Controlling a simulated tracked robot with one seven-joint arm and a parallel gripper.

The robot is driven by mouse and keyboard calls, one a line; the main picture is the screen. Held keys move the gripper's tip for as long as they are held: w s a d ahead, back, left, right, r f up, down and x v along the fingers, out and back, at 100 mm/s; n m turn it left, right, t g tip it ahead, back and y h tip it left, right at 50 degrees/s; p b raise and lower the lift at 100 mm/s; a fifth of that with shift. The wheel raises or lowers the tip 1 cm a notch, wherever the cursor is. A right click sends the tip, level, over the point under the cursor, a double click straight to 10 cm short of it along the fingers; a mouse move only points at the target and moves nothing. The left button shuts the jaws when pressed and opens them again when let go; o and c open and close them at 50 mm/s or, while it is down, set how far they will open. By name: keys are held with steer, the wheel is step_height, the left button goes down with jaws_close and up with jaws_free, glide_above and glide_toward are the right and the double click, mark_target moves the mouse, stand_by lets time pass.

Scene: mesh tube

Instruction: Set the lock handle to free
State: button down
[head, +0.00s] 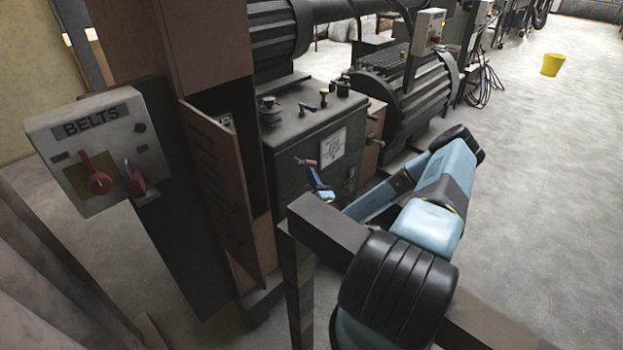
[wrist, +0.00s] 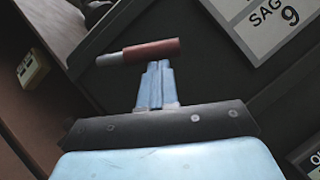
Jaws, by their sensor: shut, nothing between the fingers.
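A red-handled lever (head: 304,162) with a bare metal end sticks out from the front of the dark machine box. In the wrist view its red grip (wrist: 152,50) lies nearly level across the picture. I cannot read a lock or free mark beside it. My gripper (head: 315,173) is just below and to the right of the lever in the head view. In the wrist view my gripper (wrist: 157,66) has its fingers together, with the tips at the lower edge of the red grip. The fingers are not around the grip; whether they touch it I cannot tell.
A white plate (head: 332,145) is on the box's front, partly read as "SAG 9" in the wrist view. More levers (head: 373,115) stick out at the box's right. An open cabinet door (head: 213,190) and a BELTS switch box (head: 98,150) stand left. A dark rail (head: 330,225) crosses the front.

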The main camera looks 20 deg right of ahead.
steer(key=n+y, duration=0.1)
steer(key=d+r+n+y, duration=0.1)
steer(key=shift+w+r+n, duration=0.2)
steer(key=shift+w+n, duration=0.1)
steer(key=shift+n, duration=0.1)
